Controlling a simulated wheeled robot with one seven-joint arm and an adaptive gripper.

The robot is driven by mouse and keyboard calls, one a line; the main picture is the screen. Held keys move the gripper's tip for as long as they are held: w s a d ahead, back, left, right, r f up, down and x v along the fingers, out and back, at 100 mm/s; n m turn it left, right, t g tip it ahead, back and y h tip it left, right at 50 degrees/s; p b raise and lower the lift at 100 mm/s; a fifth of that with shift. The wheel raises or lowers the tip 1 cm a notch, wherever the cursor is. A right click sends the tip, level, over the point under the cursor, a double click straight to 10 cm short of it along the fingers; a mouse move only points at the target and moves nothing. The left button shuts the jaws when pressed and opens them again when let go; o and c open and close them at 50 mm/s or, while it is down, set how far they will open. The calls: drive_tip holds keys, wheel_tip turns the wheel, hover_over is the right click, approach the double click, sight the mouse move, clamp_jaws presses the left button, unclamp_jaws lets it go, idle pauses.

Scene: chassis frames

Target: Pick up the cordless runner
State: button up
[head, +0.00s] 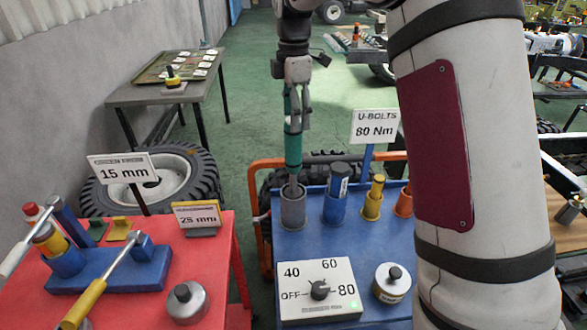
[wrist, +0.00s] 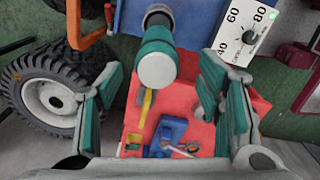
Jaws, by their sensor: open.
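The cordless runner (head: 293,140) looks like a slim teal tool, standing upright in a grey cup (head: 292,208) on the blue bench top. In the wrist view the runner (wrist: 157,58) shows its pale round end toward the camera, between my fingers with a gap on each side. My gripper (head: 298,88) is at the runner's upper end in the head view, pointing down. In the wrist view my gripper (wrist: 162,72) is open, its teal-padded fingers spread. The runner's lower end is hidden in the cup.
Blue (head: 335,208), yellow (head: 373,200) and orange holders stand right of the grey cup. An "80 Nm" sign (head: 375,126) rises behind them. A dial box (head: 318,310) sits in front. A red table (head: 222,255) with tools stands left. My arm covers the right side.

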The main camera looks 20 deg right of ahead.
sight(293, 136)
drive_tip(key=shift+w+f+p, duration=0.15)
drive_tip(key=shift+f+p, duration=0.6)
drive_tip(key=shift+f, duration=2.6)
drive_tip(key=shift+c, duration=0.5)
clamp_jaws()
